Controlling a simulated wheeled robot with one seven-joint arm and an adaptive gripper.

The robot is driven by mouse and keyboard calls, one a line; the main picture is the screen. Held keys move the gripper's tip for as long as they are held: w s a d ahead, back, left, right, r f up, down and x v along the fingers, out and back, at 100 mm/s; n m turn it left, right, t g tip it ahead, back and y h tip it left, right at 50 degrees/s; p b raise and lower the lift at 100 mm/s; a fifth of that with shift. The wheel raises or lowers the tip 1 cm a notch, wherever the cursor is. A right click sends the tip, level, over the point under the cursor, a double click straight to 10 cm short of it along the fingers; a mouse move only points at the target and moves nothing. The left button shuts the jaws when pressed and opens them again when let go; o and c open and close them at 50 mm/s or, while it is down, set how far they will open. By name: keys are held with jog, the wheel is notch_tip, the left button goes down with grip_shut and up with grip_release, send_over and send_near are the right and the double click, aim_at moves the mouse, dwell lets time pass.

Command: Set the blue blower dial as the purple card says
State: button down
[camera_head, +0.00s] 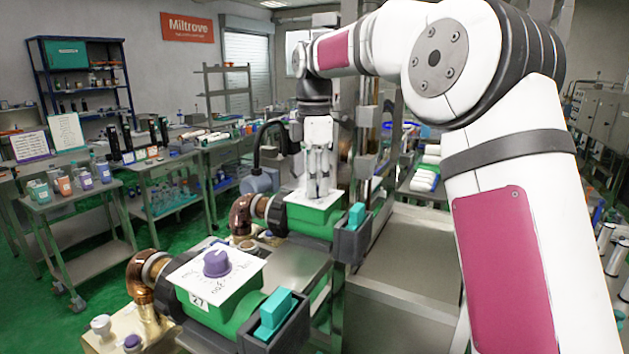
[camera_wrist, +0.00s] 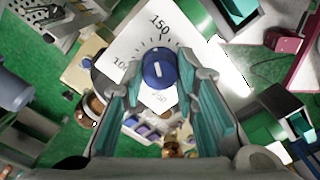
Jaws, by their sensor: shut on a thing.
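The blue dial (camera_wrist: 158,68) sits on a white scale plate (camera_wrist: 125,48) in the wrist view, with a short white mark on its top. The number 150 shows above it and a partly covered number to its left. My gripper (camera_wrist: 165,78) has its two fingers on either side of the dial, shut on it. In the head view my gripper (camera_head: 318,185) points down over the rear green blower (camera_head: 313,217), and its fingers hide most of the dial. A white card with a purple lower edge (camera_head: 30,146) stands at far left; its writing is too small to read.
A nearer green blower (camera_head: 225,315) carries a purple dial (camera_head: 216,263) and a tag 27. Teal blocks (camera_head: 275,312) sit in dark holders beside the blowers. A teal-edged card (camera_head: 66,132) stands near the purple-edged one. Benches and a cart with small jars fill the left.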

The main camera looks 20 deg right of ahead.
jog(key=shift+n, duration=0.5)
jog(key=shift+f, duration=0.1)
jog(key=c, duration=1.2)
grip_release()
jog(key=shift+c, duration=0.2)
notch_tip(320, 180, up, 12)
